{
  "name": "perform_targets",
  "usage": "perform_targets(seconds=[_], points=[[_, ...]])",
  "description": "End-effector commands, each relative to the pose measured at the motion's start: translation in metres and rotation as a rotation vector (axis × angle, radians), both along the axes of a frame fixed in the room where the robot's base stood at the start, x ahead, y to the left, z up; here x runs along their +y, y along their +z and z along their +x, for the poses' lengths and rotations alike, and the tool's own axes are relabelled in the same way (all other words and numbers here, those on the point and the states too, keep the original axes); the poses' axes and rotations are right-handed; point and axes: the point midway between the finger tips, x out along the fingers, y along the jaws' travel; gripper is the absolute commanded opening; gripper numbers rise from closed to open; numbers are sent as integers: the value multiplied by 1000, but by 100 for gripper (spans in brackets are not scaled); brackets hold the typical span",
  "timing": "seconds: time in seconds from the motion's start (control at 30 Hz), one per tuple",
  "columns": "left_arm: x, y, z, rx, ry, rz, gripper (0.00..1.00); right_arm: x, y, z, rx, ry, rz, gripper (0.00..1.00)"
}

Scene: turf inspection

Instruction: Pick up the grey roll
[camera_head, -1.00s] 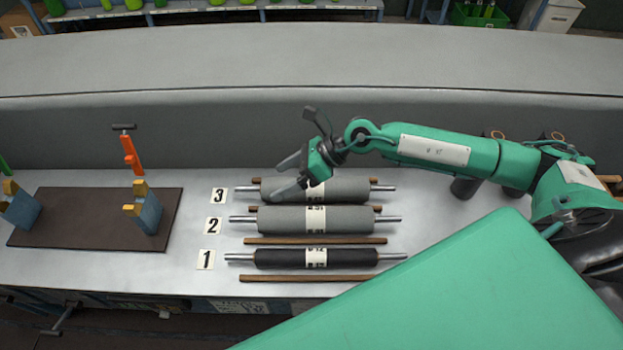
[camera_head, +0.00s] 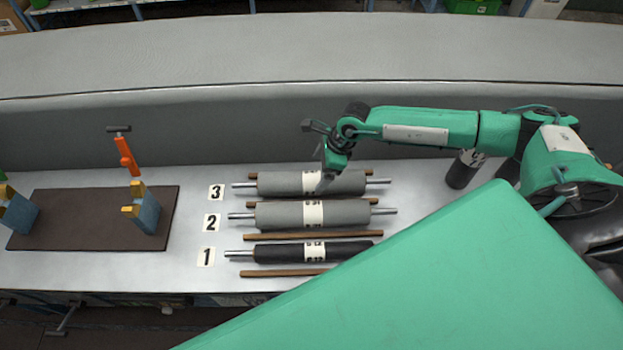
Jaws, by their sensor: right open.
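Two grey rolls with metal shaft ends and white labels lie on the bench. The far grey roll (camera_head: 285,183) is beside card 3, and the nearer grey roll (camera_head: 280,215) is beside card 2. A black roll (camera_head: 285,253) lies in front, beside card 1. My right gripper (camera_head: 326,180) is open and points down at the middle of the far roll, by its label. Its fingers partly cover that roll; I cannot tell whether they touch it. My left gripper is not in view.
Wooden strips (camera_head: 313,236) lie between the rolls. A brown mat (camera_head: 85,215) with blue and yellow holders (camera_head: 143,212) and an orange-handled tool (camera_head: 127,158) is at the left. A dark cylinder (camera_head: 463,170) stands at the right. A low wall (camera_head: 200,135) runs behind.

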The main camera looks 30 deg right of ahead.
Motion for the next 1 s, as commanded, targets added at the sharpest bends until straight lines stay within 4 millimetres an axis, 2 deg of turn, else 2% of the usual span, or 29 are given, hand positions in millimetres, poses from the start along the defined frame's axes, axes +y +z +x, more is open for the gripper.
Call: perform_targets(seconds=[0.27, 0.43, 0.73, 0.77, 1.0], points=[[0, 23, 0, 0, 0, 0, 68, 8, -24, 5, 4, -2, 2, 91], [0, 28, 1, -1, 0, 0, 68, 14, -44, 8, 2, -1, 1, 91], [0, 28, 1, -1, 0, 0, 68, 15, -50, 9, 1, -2, 0, 91], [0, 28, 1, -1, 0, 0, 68, 15, -50, 9, 1, -2, 0, 87], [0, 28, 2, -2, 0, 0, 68, 15, -50, 9, 1, -2, 0, 39]])
